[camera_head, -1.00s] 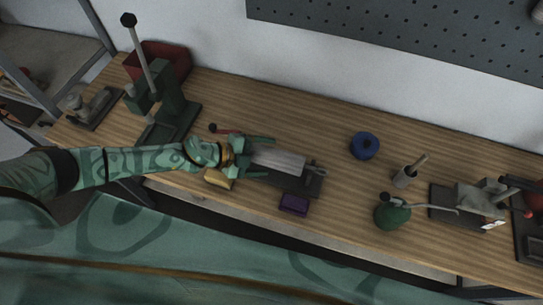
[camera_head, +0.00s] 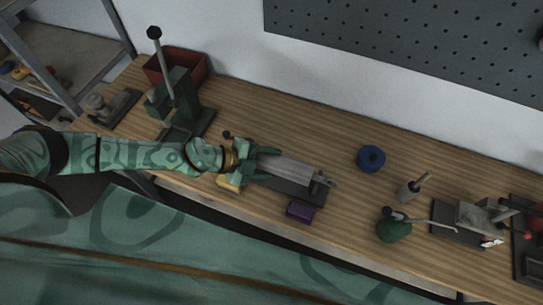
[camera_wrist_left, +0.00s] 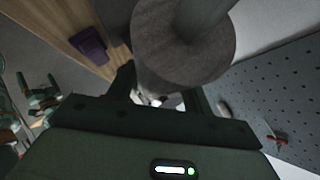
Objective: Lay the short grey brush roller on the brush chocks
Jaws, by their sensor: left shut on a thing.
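The short grey brush roller (camera_head: 290,169) lies lengthwise out from my left gripper (camera_head: 272,163) in the head view, over a dark base plate (camera_head: 307,194). The brush chocks (camera_head: 321,181) show as small grey brackets at the plate's right end; the near end is hidden by my gripper and the roller. My left gripper is shut on the roller's left end. I cannot tell whether the roller touches the chocks. In the left wrist view the roller (camera_wrist_left: 178,48) shows as a large grey cylinder beyond the fingers (camera_wrist_left: 160,92). My right gripper is not in view.
A purple block (camera_head: 300,211) and a yellow block (camera_head: 230,183) lie near the front edge. A green lever press (camera_head: 180,95) stands at the left.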

